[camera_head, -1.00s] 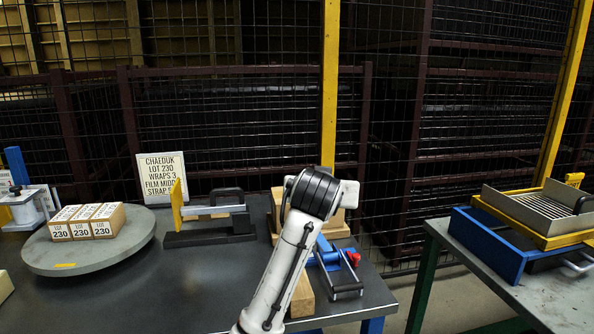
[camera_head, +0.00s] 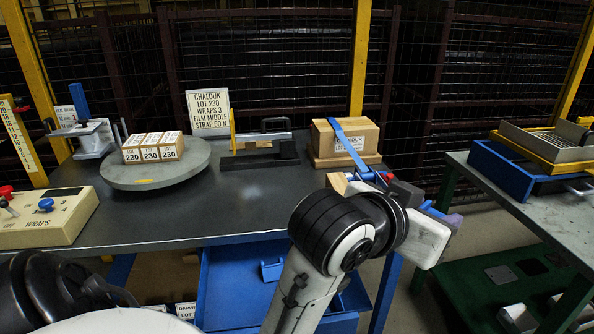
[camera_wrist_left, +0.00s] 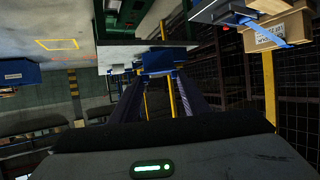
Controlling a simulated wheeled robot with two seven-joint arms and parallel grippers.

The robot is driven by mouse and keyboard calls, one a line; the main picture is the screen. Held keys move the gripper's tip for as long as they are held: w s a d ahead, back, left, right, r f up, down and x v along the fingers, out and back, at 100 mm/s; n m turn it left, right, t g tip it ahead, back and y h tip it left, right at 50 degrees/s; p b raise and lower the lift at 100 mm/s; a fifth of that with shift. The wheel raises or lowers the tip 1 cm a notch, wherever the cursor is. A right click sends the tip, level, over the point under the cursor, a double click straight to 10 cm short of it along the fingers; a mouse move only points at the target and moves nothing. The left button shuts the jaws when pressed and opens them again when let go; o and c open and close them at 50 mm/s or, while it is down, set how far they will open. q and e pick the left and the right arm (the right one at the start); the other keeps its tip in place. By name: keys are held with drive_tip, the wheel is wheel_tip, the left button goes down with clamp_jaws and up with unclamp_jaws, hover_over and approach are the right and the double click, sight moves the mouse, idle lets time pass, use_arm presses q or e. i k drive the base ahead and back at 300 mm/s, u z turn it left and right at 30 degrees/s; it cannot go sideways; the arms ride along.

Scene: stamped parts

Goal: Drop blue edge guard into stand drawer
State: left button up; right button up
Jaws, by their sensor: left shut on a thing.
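My left gripper (camera_head: 432,208) is partly hidden behind its own wrist, right of the carton and beyond the table's right edge. It is shut on a small blue piece, which seems to be the blue edge guard (camera_head: 440,214). In the left wrist view, a blue piece (camera_wrist_left: 157,61) shows between the far ends of the two dark fingers. The blue stand drawer (camera_head: 232,285) is open below the table's front edge, left of my left arm. A small blue piece (camera_head: 272,270) shows inside it. My right gripper is not in view.
The carton (camera_head: 345,142) with a blue strap stands at the table's back right. A round turntable (camera_head: 190,172) bears small boxes marked 230. A control box (camera_head: 45,218) sits front left. A second bench (camera_head: 530,205) with a blue tray (camera_head: 495,168) stands at right.

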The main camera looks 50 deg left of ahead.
sight(261, 291)
drive_tip(key=z, duration=0.6)
drive_tip(key=i, duration=0.85)
drive_tip(key=u, duration=2.65)
